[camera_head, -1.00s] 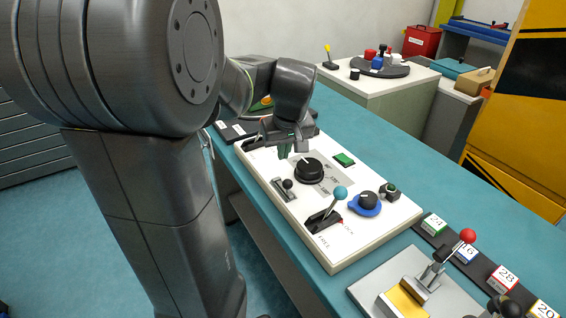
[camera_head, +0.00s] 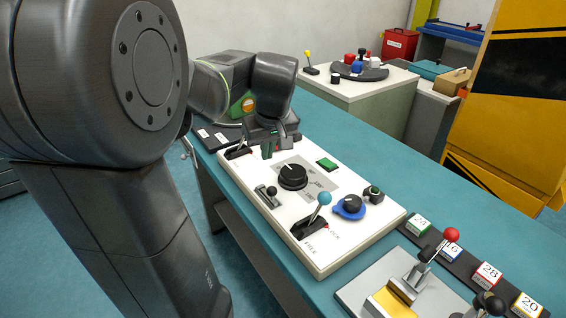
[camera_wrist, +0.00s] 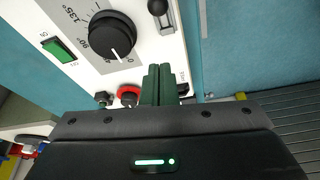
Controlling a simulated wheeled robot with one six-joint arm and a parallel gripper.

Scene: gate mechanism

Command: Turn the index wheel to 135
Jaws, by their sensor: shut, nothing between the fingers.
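The index wheel is a black round knob (camera_head: 292,177) on a white panel (camera_head: 262,215). It also shows in the wrist view (camera_wrist: 110,34), with a scale of 0, 90 and 135 printed beside it. Its white pointer line points near the 0 mark. My gripper (camera_head: 270,151) is above the panel, just behind the knob, apart from it. In the wrist view its green fingers (camera_wrist: 158,84) are together and empty, to the lower right of the knob.
The panel also carries a green button (camera_head: 327,164), a small black lever (camera_head: 268,194), a blue-ball lever (camera_head: 323,199) and a blue-based knob (camera_head: 350,205). In the wrist view a red-ringed part (camera_wrist: 128,93) is close to the fingers. A red-ball lever (camera_head: 451,236) stands at right.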

